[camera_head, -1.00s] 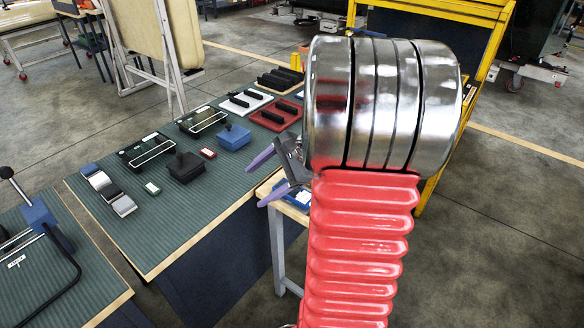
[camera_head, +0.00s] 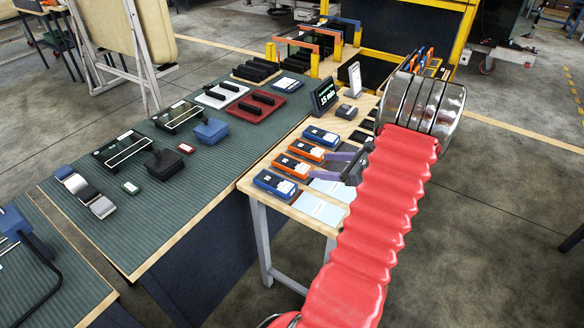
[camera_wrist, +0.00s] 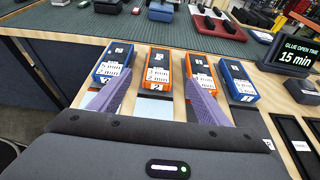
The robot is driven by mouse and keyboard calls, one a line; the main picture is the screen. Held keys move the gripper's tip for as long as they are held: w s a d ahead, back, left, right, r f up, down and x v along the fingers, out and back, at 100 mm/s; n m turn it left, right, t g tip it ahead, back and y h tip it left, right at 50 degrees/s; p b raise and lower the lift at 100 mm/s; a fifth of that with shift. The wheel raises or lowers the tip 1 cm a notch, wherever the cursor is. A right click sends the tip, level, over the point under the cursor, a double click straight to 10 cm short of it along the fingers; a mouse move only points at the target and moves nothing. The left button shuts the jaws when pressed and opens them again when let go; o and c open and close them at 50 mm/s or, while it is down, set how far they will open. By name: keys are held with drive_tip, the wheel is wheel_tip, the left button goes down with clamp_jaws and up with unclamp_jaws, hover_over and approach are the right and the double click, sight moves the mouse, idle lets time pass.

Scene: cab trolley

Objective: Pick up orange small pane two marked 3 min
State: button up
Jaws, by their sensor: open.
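Two orange boxes stand side by side on the wooden side table. The left one, with a 2 on its front (camera_wrist: 158,72), also shows in the head view (camera_head: 291,165). The right one (camera_wrist: 200,73) is the farther one in the head view (camera_head: 306,149). Both have white labels with "min"; I cannot read the figures surely. My gripper (camera_wrist: 157,76) is open and empty, its purple fingers spread on either side of the left orange box's front in the wrist view. In the head view my gripper (camera_head: 319,165) is beside the boxes, apparently above the table; contact cannot be told.
A blue box (camera_wrist: 112,65) stands left of the orange pair and another blue box (camera_wrist: 237,80) right. A "15 min" display (camera_head: 324,95) stands behind them. Pale panels (camera_head: 320,208) lie in front. The green-topped table (camera_head: 215,168) adjoins with tools; open floor lies right.

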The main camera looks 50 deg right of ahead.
sight(293, 164)
drive_tip(key=x, duration=0.8)
drive_tip(key=shift+w+a+f, duration=0.1)
drive_tip(key=shift+w+f, duration=0.05)
drive_tip(key=shift+w, duration=0.1)
drive_tip(key=shift+f+x, duration=0.1)
drive_tip(key=shift+x, duration=1.2)
drive_tip(key=shift+f+x, duration=0.15)
drive_tip(key=shift+x, duration=1.2)
drive_tip(key=shift+s, duration=0.1)
drive_tip(key=shift+c, duration=0.7)
drive_tip(key=c, duration=1.1)
drive_tip(key=shift+r, duration=0.1)
drive_tip(key=shift+c, duration=0.2)
